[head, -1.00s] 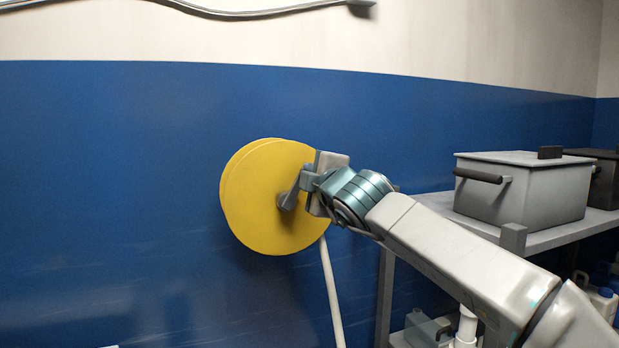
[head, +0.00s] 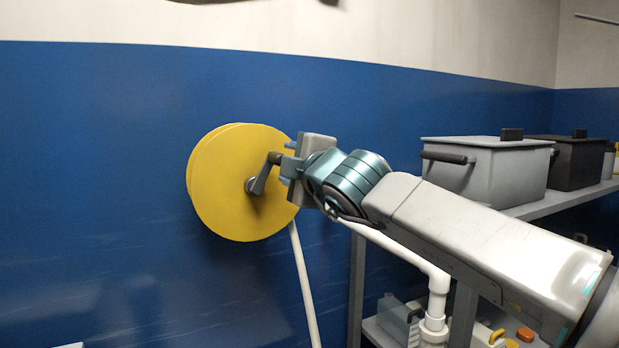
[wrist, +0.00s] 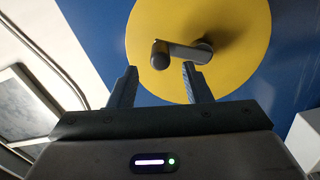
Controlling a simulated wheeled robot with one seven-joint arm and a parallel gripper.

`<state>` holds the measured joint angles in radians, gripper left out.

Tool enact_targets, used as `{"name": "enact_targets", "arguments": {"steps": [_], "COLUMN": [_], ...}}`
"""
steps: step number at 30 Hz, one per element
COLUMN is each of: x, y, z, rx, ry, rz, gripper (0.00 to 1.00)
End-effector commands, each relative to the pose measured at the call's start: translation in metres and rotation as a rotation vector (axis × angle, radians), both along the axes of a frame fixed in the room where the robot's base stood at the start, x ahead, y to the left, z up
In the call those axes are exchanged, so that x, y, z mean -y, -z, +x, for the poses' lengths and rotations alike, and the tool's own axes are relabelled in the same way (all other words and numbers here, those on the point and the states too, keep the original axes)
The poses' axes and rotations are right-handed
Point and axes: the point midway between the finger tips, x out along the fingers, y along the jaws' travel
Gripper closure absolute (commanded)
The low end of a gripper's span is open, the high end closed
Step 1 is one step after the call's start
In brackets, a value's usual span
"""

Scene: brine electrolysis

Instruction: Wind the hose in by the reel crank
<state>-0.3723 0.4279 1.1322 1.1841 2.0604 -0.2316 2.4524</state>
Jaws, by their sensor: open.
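The yellow hose reel (head: 225,190) is on the blue wall, left of centre in the head view. Its grey crank (head: 258,180) slants up and right from the hub to a dark handle (head: 275,157). The pale hose (head: 304,285) hangs down from the reel. My gripper (head: 286,163) is open at the reel's right edge, its fingers pointing at the handle. In the wrist view, the crank handle (wrist: 160,56) appears just past the fingertips and between their lines. The open gripper (wrist: 160,72) shows nothing held. Whether a finger touches the handle cannot be told.
A shelf (head: 545,205) on the right bears a grey lidded box (head: 485,172) and a dark box (head: 572,165). White pipe (head: 437,295) and containers are below, behind my arm. The wall left of the reel is clear.

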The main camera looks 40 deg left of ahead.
Motion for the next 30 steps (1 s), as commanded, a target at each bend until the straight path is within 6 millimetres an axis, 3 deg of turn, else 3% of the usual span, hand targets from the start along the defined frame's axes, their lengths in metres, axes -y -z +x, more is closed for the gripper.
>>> {"name": "enact_targets", "arguments": {"steps": [12, 30], "x": [0.039, 0.07], "y": [0.0, -0.001], "z": [-0.011, -0.022], "rx": [0.002, 0.002], "ry": [0.004, 0.002], "rz": [0.0, 0.0], "gripper": [0.56, 0.56]}}
